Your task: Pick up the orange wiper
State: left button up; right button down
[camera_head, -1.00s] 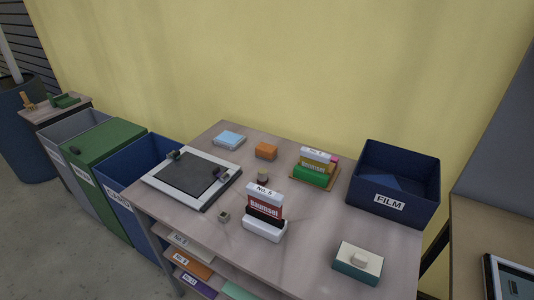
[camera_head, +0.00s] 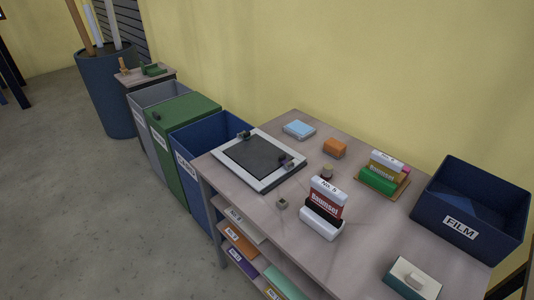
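Neither of my grippers shows in the head view.
The table (camera_head: 260,213) also holds a framed dark panel (camera_head: 259,159), a "No. 5" box stand (camera_head: 323,209), a blue FILM bin (camera_head: 468,210) and a white-topped block (camera_head: 412,279). Several bins, one a green bin (camera_head: 182,138), stand left of the table. Open floor (camera_head: 75,210) lies at left.

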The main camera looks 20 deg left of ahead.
aim_at(336, 149)
jog(key=i+j, duration=0.1)
jog(key=j, duration=0.2)
jog(key=i+j, duration=0.15)
jog(key=j, duration=0.2)
jog(key=i+j, duration=0.1)
jog(key=j, duration=0.2)
jog(key=i+j+z, duration=0.15)
jog(key=j+z, duration=0.8)
